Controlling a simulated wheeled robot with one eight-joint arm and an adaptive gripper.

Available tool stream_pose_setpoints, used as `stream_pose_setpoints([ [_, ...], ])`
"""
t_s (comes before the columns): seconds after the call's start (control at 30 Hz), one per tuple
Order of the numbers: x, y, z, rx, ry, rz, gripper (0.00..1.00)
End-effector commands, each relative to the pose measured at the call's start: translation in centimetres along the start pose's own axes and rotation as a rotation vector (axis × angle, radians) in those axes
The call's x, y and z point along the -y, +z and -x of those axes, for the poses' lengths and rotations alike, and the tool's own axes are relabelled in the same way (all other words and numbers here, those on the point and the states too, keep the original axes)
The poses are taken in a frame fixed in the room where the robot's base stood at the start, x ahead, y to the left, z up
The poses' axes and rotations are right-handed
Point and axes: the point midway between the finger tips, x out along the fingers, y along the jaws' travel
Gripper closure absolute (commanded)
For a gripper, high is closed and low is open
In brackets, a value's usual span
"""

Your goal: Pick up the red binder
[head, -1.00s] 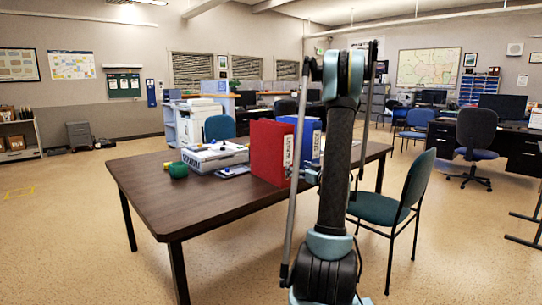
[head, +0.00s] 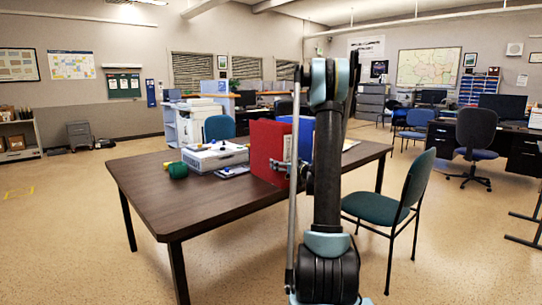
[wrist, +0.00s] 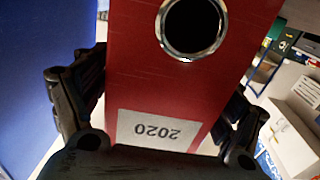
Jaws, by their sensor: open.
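The red binder (head: 266,150) stands upright on the dark wooden table (head: 150,200), left of my arm in the head view. In the wrist view the red binder (wrist: 190,75) fills the middle, with its round finger hole and an upside-down "2020" label facing the camera. My gripper (wrist: 155,110) is open, with one dark finger at each side of the binder's spine. I cannot tell whether either finger touches it. A blue binder (head: 306,135) stands just right of the red one, partly hidden by my arm. It also shows at the left of the wrist view (wrist: 40,60).
A white printer-like device (head: 214,156) and a green roll-like object (head: 178,171) lie on the table left of the binders. A teal chair (head: 375,208) stands at the table's right side, another (head: 219,128) behind it. The table's front left is clear.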

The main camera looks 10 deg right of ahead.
Motion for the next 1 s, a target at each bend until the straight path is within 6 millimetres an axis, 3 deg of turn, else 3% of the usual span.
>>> stream_pose_setpoints([
  [0.13,0.1,0.0,-1.7,0.0,-0.001,0.0,0.13],
  [0.37,0.1,0.0,-1.9,0.0,0.0,0.0,0.13],
  [0.73,0.1,0.0,-1.9,0.0,-0.001,0.0,0.95],
  [0.77,0.1,0.0,-1.9,0.0,-0.001,0.0,0.98],
  [1.0,0.1,-0.1,-1.9,-0.001,-0.002,-0.001,0.99],
])
